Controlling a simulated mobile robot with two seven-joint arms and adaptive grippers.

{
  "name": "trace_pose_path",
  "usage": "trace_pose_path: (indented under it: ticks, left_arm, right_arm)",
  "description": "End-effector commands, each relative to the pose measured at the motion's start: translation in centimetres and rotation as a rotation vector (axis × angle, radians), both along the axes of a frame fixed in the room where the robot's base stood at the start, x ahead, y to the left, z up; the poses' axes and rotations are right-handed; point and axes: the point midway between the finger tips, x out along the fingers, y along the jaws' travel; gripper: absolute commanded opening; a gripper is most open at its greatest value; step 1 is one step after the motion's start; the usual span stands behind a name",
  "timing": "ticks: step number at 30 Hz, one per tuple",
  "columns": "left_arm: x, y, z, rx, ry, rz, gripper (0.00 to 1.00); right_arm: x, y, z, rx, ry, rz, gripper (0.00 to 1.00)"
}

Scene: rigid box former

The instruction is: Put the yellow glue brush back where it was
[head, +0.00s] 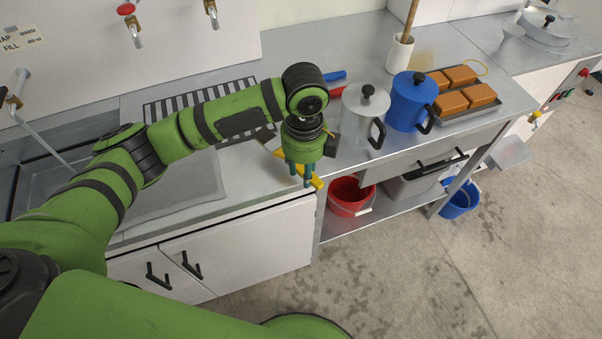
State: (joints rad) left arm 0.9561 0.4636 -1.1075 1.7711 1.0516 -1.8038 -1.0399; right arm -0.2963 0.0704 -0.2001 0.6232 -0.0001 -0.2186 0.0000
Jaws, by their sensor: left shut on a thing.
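My left gripper (301,178) points down over the front edge of the metal counter (350,160), its two fingers shut on the yellow glue brush (317,183). Part of the brush shows to the right of the fingers and part to the left behind the wrist; its middle is hidden by the gripper. I cannot tell whether the brush touches the counter. My right gripper is not in view.
A grey lidded pot (364,115) and a blue lidded pot (410,100) stand right of the gripper. Behind are a white holder (400,53) with a wooden handle and a tray of orange blocks (452,103). A red bucket (348,196) sits on the lower shelf.

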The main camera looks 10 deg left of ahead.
Motion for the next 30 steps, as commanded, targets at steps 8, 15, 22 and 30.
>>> trace_pose_path:
  ticks: [8, 15, 22, 30]
  left_arm:
    - [0.4, 0.9, -2.3, 0.002, 0.003, 0.0, 0.02]
    - [0.5, 0.8, -4.6, 0.001, -0.002, -0.001, 0.02]
    - [0.5, 0.8, -4.6, 0.001, -0.002, -0.001, 0.02]
    - [0.5, 0.8, -4.9, 0.0, -0.001, -0.001, 0.58]
  right_arm:
    - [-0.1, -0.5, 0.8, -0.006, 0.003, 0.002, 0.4]
    - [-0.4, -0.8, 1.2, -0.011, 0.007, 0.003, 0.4]
    - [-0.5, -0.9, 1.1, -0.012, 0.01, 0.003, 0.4]
    - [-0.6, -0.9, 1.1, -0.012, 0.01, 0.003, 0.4]
